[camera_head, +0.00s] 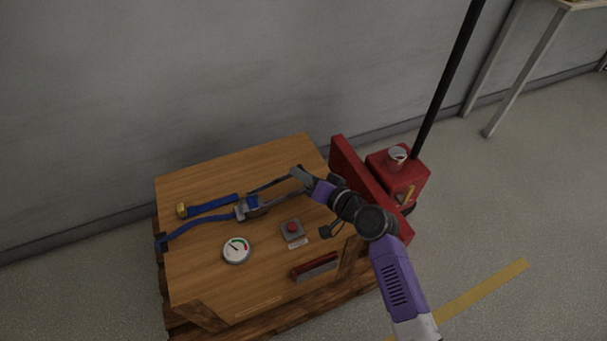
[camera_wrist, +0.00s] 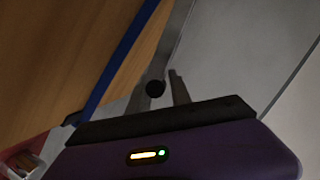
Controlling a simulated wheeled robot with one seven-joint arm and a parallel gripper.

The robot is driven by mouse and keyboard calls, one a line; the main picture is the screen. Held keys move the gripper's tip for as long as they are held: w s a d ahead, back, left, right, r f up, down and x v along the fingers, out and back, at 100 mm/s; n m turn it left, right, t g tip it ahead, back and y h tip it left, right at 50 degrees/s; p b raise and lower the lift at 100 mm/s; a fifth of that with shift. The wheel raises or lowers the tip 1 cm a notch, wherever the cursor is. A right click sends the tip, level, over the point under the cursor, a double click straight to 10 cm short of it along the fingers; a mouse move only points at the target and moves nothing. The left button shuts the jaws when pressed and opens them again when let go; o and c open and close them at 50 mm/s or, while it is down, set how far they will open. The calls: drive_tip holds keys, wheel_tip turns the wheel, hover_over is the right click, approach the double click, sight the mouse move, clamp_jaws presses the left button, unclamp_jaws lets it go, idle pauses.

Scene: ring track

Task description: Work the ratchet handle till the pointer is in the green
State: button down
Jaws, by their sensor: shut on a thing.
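The ratchet (camera_head: 247,206) sits on a blue strap on the wooden crate top, its long grey handle (camera_head: 272,187) reaching right. My gripper (camera_head: 298,179) is shut on the handle's far end. In the wrist view the grey handle (camera_wrist: 178,35) runs up from between my fingers (camera_wrist: 158,92), with a dark round end there. A round white gauge (camera_head: 236,250) lies in front of the ratchet. Its dark pointer seems to lean up and left, apart from the green mark at the right; the small dial makes this uncertain.
A grey box with a red button (camera_head: 291,228) and a red-backed brush (camera_head: 315,266) lie on the crate top (camera_head: 200,280). A red pallet jack (camera_head: 385,200) with a can (camera_head: 397,153) stands at the right. The grey wall (camera_head: 150,80) is behind.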

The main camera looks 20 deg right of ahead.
drive_tip(key=shift+r+p, duration=0.25)
drive_tip(key=shift+p, duration=0.2)
idle(0.4)
